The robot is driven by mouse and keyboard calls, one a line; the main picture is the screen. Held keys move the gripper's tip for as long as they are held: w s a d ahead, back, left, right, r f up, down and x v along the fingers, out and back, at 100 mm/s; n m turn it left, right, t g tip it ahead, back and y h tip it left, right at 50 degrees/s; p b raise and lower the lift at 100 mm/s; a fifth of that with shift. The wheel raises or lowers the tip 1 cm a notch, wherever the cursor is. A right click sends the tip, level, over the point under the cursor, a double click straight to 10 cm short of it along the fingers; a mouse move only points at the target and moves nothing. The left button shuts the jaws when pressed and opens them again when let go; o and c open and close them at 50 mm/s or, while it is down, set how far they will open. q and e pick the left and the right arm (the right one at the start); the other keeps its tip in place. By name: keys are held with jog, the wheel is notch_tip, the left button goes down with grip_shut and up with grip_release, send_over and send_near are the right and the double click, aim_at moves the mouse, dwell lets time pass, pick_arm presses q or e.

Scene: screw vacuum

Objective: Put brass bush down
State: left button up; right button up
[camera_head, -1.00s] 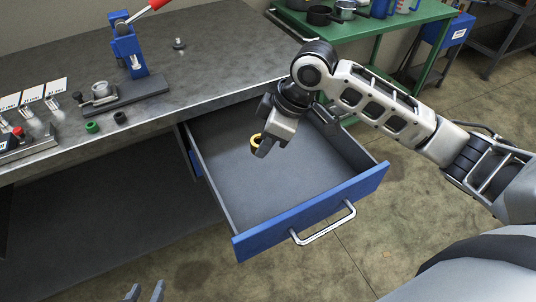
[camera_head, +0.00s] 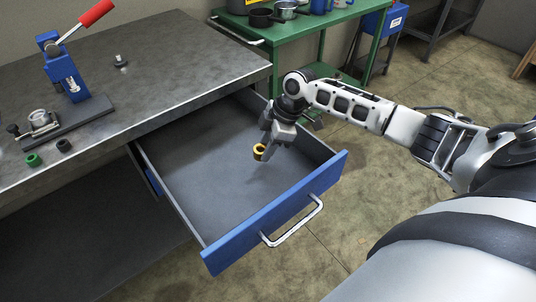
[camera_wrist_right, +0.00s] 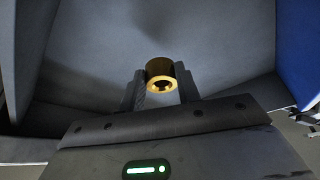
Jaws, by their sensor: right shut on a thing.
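The brass bush (camera_head: 259,152) is a short gold ring. My right gripper (camera_head: 266,153) is shut on it and holds it over the open drawer (camera_head: 205,192). In the right wrist view the bush (camera_wrist_right: 161,76) sits between the two fingertips (camera_wrist_right: 161,92), with its bore showing. The grey drawer floor (camera_wrist_right: 215,35) lies beyond it. The bush appears to be above the floor, but the exact gap is hard to tell. The drawer has a blue front and a metal handle. My left gripper is not in the head view.
The grey workbench (camera_head: 150,75) stands above the drawer, with a blue press (camera_head: 62,68) with a red lever, a green ring (camera_head: 33,160) and a black ring (camera_head: 64,146) on it. A green table (camera_head: 300,33) stands behind. The drawer floor looks empty.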

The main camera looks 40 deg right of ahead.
aim_at(263, 164)
jog(key=shift+d+f, duration=0.15)
jog(key=shift+f, duration=0.8)
jog(key=shift+d+f, duration=0.15)
jog(key=shift+f, duration=0.75)
jog(key=shift+f, duration=0.15)
jog(key=o, duration=1.1)
jog(key=shift+r, duration=0.25)
jog(key=v, duration=1.1)
jog(key=shift+d+r, duration=0.1)
jog(key=shift+r, duration=0.3)
jog(key=shift+f, duration=0.1)
